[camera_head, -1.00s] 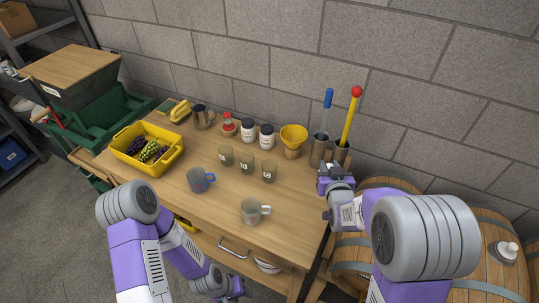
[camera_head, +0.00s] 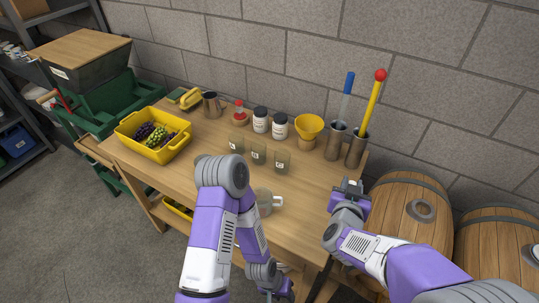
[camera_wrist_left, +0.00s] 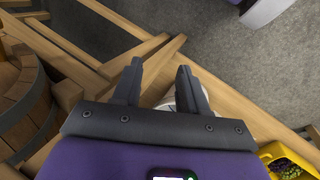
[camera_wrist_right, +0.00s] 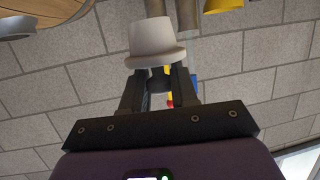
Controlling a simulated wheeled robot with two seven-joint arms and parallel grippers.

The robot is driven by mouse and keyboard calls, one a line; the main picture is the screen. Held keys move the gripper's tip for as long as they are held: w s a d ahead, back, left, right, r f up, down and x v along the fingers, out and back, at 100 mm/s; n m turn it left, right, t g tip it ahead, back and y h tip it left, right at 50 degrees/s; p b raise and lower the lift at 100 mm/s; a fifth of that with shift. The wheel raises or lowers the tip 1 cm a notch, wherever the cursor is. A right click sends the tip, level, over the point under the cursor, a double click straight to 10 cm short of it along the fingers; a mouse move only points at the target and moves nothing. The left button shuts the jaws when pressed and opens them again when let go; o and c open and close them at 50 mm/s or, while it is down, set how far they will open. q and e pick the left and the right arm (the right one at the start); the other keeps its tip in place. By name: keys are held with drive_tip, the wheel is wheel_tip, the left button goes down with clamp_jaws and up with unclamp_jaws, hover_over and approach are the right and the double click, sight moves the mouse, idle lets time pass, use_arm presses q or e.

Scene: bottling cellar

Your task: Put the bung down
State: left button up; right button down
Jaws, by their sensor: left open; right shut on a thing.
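The pale grey bung (camera_wrist_right: 155,42) shows in the right wrist view, at the tips of my right gripper's fingers (camera_wrist_right: 160,82). My right gripper is shut on it. In the head view my right gripper (camera_head: 351,187) is at the right end of the wooden table (camera_head: 318,195), left of the nearer barrel (camera_head: 395,215); the bung cannot be made out there. My left gripper (camera_wrist_left: 160,80) is open and empty. In the head view it (camera_head: 280,292) is low, in front of the table.
A grey mug (camera_head: 264,202) and several labelled glasses (camera_head: 259,157) stand on the table. Tall metal cylinders (camera_head: 336,142) and a yellow funnel (camera_head: 308,128) stand at its back right. A yellow crate (camera_head: 160,150) holds grapes. Another barrel (camera_head: 495,235) lies at the right.

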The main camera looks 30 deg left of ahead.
drive_tip(key=s+a+f+b, duration=0.45)
drive_tip(key=s+a, duration=0.35)
drive_tip(key=a, duration=0.2)
use_arm(q)
wheel_tip(320, 180, down, 10)
drive_tip(key=b, duration=0.3)
drive_tip(key=shift+b, duration=0.35)
use_arm(e)
drive_tip(key=shift+n+y, duration=0.3)
drive_tip(key=f, duration=1)
drive_tip(key=shift+w+d+f, duration=0.15)
drive_tip(key=shift+d+f, duration=0.05)
drive_tip(key=shift+f, duration=0.15)
drive_tip(key=shift+f, duration=0.1)
drive_tip(key=c, duration=0.9)
unclamp_jaws()
drive_tip(key=shift+f, duration=0.1)
drive_tip(key=shift+o, duration=0.2)
drive_tip(key=shift+r, duration=0.2)
use_arm(q)
wheel_tip(320, 180, up, 3)
drive_tip(key=p, duration=0.3)
drive_tip(key=shift+r, duration=0.15)
use_arm(e)
drive_tip(key=v, duration=1.2)
